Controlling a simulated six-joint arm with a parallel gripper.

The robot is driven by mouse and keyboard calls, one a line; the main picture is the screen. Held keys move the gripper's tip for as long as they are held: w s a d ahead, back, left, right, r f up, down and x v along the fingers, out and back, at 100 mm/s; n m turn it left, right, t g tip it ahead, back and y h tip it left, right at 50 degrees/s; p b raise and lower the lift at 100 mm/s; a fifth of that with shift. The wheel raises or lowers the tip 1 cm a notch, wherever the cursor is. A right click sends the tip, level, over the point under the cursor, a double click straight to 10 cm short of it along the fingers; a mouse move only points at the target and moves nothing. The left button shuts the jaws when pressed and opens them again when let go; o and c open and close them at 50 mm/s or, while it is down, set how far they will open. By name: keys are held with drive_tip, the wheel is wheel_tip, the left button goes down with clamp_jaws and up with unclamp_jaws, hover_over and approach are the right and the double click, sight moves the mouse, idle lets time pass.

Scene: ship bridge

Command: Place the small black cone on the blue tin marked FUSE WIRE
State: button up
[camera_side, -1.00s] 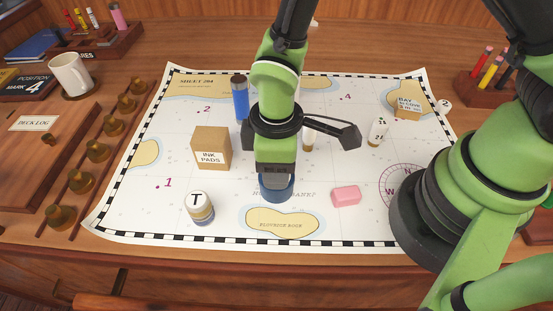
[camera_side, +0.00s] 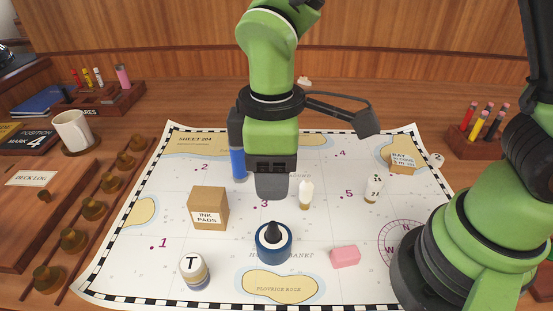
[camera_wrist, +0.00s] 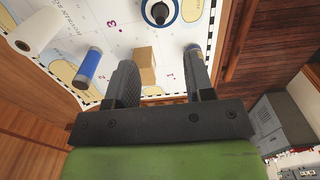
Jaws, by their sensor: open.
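The small black cone (camera_side: 274,231) stands upright on top of the blue tin (camera_side: 274,257), near the middle of its pale lid. The tin stands on the chart, and no FUSE WIRE lettering is readable on it. My gripper (camera_side: 273,196) is above and behind the cone in the side view, apart from it. Its jaws are open and empty in the wrist view (camera_wrist: 160,62), where the blue tin (camera_wrist: 171,20) and the cone (camera_wrist: 160,13) show at the top edge.
The INK PADS box (camera_side: 208,208) and a T-marked tin (camera_side: 194,270) stand to the left. A blue cylinder (camera_side: 238,163) stands behind. A white bottle (camera_side: 306,194), a pink block (camera_side: 345,256) and another small white container (camera_side: 373,187) are to the right. Bare chart lies between them.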

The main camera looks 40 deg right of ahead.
drive_tip(key=s+d+r+m+t+y, duration=0.2)
drive_tip(key=s+d+r+m+t, duration=0.5)
drive_tip(key=s+d+r+m, duration=0.3)
wheel_tip(320, 180, up, 4)
drive_tip(key=d+m, duration=0.2)
drive_tip(key=m, duration=0.1)
drive_tip(key=shift+d+r, duration=0.25)
